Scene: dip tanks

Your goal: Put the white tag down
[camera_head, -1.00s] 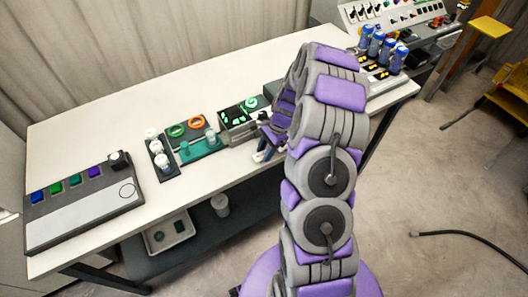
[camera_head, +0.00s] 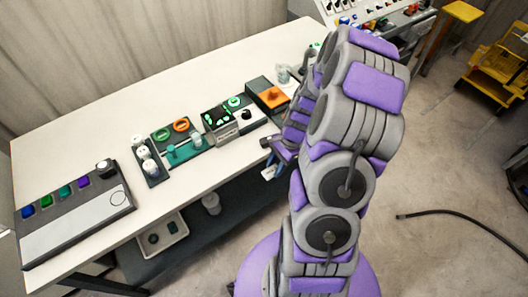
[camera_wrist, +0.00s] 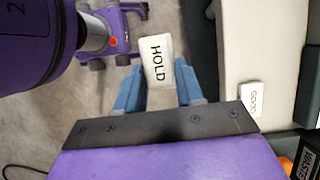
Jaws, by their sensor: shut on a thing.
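The white tag (camera_wrist: 157,60) reads HOLD and is in the wrist view. My gripper (camera_wrist: 158,92) is shut on its lower end between two blue fingers. Grey floor shows behind the tag, so it is held in the air beside the table's front edge. In the head view my gripper (camera_head: 270,172) is small, low in front of the table edge and partly hidden by my arm. A second white tag (camera_wrist: 251,96), reading GOOD, lies on a light surface to the right in the wrist view.
The white table (camera_head: 90,130) carries a panel with coloured buttons (camera_head: 75,205), a rack of white bottles (camera_head: 145,160), a green tray (camera_head: 180,142) and a box with an orange top (camera_head: 270,95). A dark box labelled WASTE (camera_wrist: 305,160) is at the wrist view's lower right. Bare table lies behind the row.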

